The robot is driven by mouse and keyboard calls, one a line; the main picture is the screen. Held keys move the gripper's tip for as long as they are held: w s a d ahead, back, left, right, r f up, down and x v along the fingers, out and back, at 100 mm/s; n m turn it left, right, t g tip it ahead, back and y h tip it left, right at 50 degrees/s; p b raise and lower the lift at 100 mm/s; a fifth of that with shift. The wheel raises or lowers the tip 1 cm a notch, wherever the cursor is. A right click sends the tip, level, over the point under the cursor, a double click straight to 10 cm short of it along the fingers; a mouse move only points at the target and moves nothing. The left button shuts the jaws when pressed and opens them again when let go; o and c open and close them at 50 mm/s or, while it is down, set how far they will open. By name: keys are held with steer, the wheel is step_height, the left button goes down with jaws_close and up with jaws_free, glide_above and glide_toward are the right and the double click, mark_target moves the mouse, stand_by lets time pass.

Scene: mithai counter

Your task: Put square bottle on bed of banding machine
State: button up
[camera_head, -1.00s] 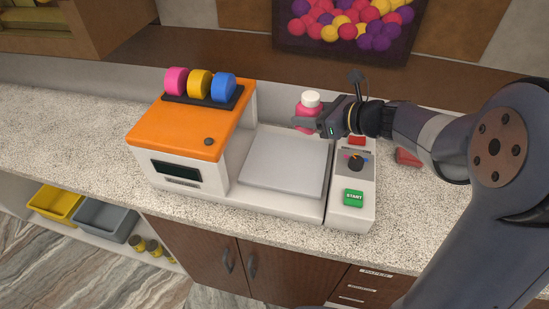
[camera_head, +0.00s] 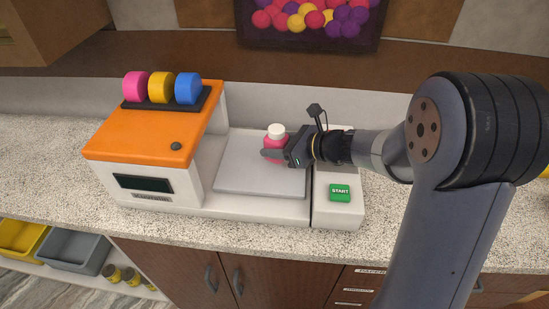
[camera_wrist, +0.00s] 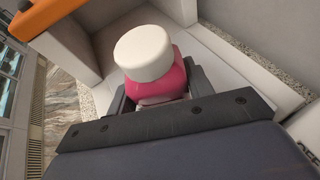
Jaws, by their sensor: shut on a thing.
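The square bottle (camera_head: 275,142) is pink with a white cap. My gripper (camera_head: 273,153) is shut on it, coming in from the right, and holds it upright over the far part of the grey bed (camera_head: 245,178) of the banding machine (camera_head: 150,145). I cannot tell whether the bottle's base touches the bed. In the wrist view the bottle (camera_wrist: 165,80) sits between the two fingers (camera_wrist: 160,95), and its lower part is hidden by my gripper.
The machine's orange-topped housing with pink, yellow and blue rolls (camera_head: 161,87) stands left of the bed. A green START button (camera_head: 340,192) is on the panel at right. Speckled counter (camera_head: 40,160) lies free at left.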

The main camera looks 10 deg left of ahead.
steer(key=shift+f, duration=2.15)
steer(key=shift+f, duration=0.2)
steer(key=o, duration=1.1)
steer(key=shift+r, duration=0.15)
steer(key=shift+r, duration=0.2)
steer(key=b+v, duration=0.1)
steer(key=v, duration=1.1)
steer(key=shift+s+f, duration=0.1)
steer(key=shift+f, duration=0.1)
